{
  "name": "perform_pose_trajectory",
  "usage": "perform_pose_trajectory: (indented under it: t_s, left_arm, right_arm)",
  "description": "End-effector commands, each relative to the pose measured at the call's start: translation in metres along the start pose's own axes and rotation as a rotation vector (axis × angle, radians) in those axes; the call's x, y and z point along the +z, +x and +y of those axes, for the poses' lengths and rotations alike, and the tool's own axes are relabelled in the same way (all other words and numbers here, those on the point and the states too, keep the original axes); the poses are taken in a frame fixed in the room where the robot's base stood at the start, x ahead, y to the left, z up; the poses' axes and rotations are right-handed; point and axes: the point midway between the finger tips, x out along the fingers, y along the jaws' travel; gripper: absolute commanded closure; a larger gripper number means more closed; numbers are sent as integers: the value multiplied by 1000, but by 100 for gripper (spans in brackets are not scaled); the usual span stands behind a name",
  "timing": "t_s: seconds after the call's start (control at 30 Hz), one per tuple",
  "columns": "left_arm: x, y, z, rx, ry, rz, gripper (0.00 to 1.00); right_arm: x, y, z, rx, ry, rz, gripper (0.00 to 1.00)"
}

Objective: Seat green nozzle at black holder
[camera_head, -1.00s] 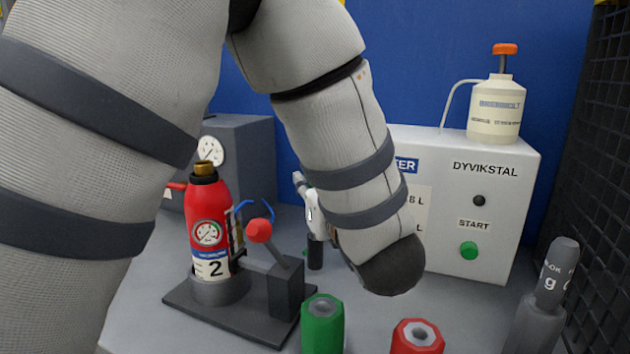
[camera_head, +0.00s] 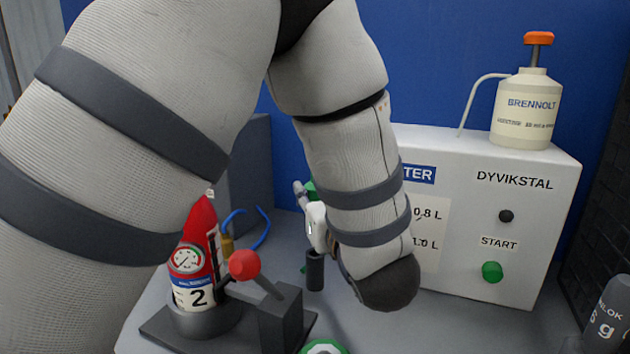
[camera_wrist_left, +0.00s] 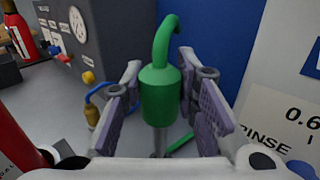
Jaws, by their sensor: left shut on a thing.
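The green nozzle (camera_wrist_left: 160,95), with a hooked top, stands upright between the purple-padded fingers of my left gripper (camera_wrist_left: 160,98), which is shut on it. In the head view my left gripper (camera_head: 314,222) is mostly hidden by my arm, and only a bit of the green nozzle (camera_head: 311,190) shows behind it. A short black post, which looks like the black holder (camera_head: 315,271), stands on the bench just below the gripper. A grey stem shows under the nozzle in the wrist view; I cannot tell whether nozzle and holder touch. My right gripper is out of view.
A red extinguisher (camera_head: 196,262) sits in a dark stand with a red-knobbed lever (camera_head: 244,265) left of the holder. A white control box (camera_head: 470,250) with a white bottle (camera_head: 525,112) on top is at right. A green-rimmed part (camera_head: 324,348) is cut off at the bottom.

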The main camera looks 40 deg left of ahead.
Motion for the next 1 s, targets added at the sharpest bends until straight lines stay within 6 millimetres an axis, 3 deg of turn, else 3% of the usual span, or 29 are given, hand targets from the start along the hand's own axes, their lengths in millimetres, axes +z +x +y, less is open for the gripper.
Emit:
perform_pose_trajectory:
  t_s: [1.0]
  left_arm:
    - [-67, 0, 0, -1, 2, 2, 100]
  right_arm:
    - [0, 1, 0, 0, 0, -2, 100]
